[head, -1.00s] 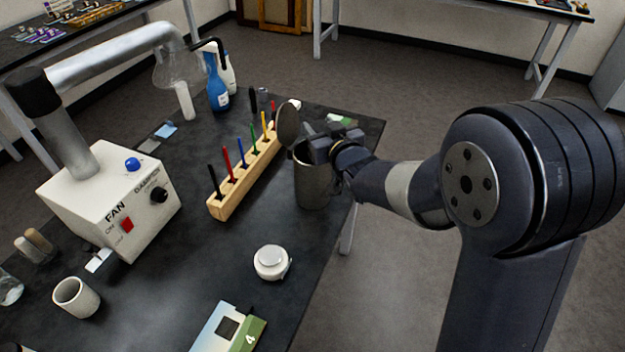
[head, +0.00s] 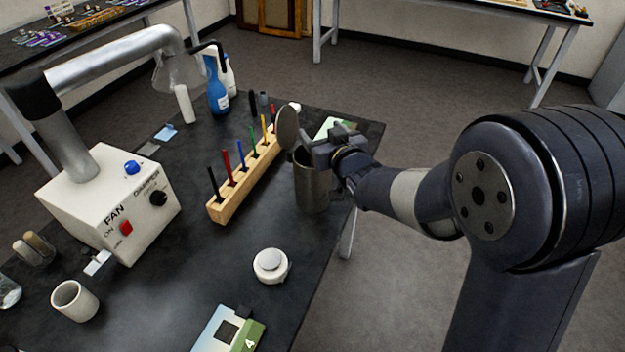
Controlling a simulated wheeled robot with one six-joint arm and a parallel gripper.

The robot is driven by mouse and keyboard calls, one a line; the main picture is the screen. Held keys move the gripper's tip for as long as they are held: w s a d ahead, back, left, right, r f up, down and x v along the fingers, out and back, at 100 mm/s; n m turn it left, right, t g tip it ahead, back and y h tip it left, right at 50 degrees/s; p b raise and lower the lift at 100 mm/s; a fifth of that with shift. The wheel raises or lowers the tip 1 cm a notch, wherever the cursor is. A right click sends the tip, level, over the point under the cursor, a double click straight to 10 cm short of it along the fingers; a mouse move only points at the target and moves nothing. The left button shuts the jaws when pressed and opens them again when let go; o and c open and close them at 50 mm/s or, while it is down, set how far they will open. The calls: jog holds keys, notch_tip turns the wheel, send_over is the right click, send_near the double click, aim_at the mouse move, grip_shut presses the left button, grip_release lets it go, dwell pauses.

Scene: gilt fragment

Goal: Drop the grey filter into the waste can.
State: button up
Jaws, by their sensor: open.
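The waste can (head: 312,188) is a dark grey metal cylinder standing upright near the right edge of the black table. Its round lid (head: 288,127) is raised and stands at the left of the rim. My gripper (head: 318,148) is open at the can's mouth, at its upper right, and covers part of the opening. I see no grey filter between the fingers or on the table; the inside of the can is mostly hidden.
A wooden rack (head: 247,178) of coloured sticks stands just left of the can. A white fan box (head: 110,205) with a metal duct stands farther left. A white round jar (head: 270,266) sits in front. The table between is clear.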

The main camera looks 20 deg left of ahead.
jog(key=b+v, duration=0.1)
jog(key=v, duration=0.8)
jog(key=shift+s+d+b, duration=0.25)
jog(key=shift+s+b, duration=0.05)
jog(key=shift+b, duration=0.05)
jog(key=w+a+r+p, duration=0.2)
jog(key=w+a+p, duration=0.2)
jog(key=w+a, duration=0.3)
jog(key=shift+w+r+p, duration=0.35)
jog(key=shift+w+p, duration=0.05)
jog(key=shift+w, duration=0.2)
